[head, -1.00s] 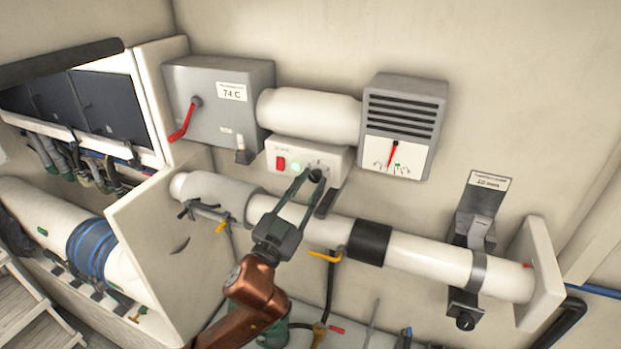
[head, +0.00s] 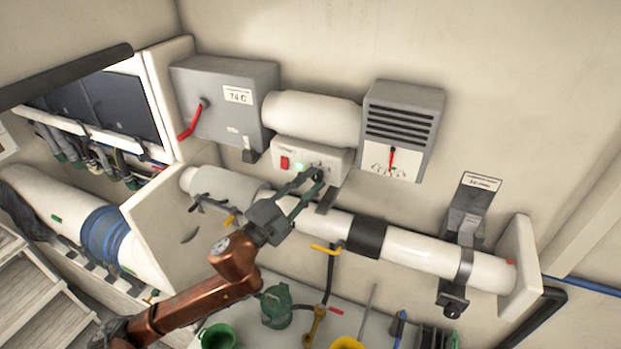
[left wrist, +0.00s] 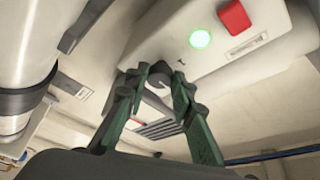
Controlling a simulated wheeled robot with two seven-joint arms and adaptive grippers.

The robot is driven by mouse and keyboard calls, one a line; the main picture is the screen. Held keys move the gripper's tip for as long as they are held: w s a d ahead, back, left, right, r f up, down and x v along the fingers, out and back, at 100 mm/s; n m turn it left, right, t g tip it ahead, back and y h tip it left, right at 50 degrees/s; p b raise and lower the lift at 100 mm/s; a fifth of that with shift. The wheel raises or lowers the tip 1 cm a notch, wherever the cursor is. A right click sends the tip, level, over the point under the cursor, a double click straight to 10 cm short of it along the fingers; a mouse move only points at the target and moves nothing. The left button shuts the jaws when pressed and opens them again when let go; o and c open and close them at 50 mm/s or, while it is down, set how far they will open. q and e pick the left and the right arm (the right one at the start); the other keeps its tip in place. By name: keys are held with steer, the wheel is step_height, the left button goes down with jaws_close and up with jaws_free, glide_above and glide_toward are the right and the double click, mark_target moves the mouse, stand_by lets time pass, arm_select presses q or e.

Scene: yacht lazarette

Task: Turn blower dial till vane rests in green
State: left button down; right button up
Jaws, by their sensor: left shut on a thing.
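The blower control box (head: 308,157) is white, with a red switch (head: 285,162) and a lit green lamp (head: 299,167). My left gripper (head: 316,175) reaches its right end, and its fingers hide most of the dial there. In the left wrist view the fingers are closed on the dark round dial (left wrist: 158,77), one on each side. The vane gauge (head: 380,163) sits under the louvred grey vent at the right. Its red vane (head: 392,159) stands nearly upright; the small green mark is too small to place exactly against it. My right gripper is not in view.
A white duct pipe (head: 410,249) runs below the box, with a yellow clip (head: 325,250) under it. A grey heater box (head: 225,103) with a red lever (head: 192,121) stands left. Cups and tools lie on the bench below.

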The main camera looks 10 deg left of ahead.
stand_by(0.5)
arm_select(q)
steer(key=c, duration=1.7)
jaws_free()
steer(key=shift+o, duration=0.2)
steer(key=v, duration=1.2)
